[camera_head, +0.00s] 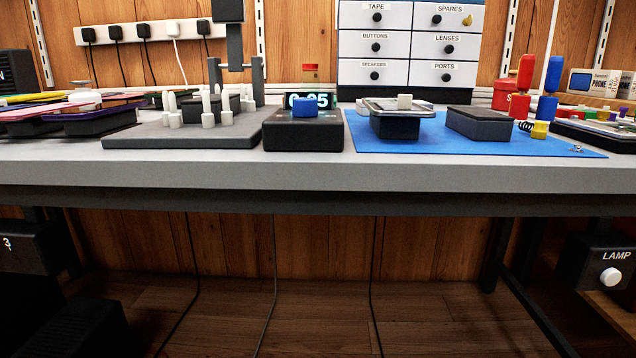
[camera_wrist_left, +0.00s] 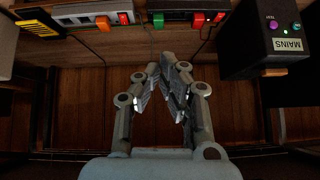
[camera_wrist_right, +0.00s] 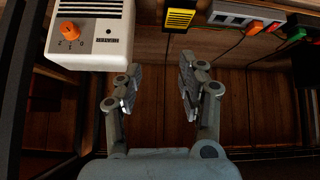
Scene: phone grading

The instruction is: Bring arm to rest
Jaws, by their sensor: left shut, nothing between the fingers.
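My left gripper (camera_wrist_left: 172,90) shows in the left wrist view with its fingertips close together and nothing between them. It hangs in free space in front of a wooden wall, below a row of switch boxes. My right gripper (camera_wrist_right: 160,90) shows in the right wrist view with its fingers well apart and nothing between them. It is near a white heater box (camera_wrist_right: 92,30) with an orange knob. Neither gripper shows in the head view, so where they are relative to the workbench (camera_head: 300,175) cannot be told from there.
On the bench are a grey fixture (camera_head: 185,138), a black box with a blue button (camera_head: 304,108), and a blue mat (camera_head: 375,143) holding a phone on a stand. A black MAINS box (camera_wrist_left: 262,40) is right of my left gripper. A LAMP box (camera_head: 602,262) hangs below the bench.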

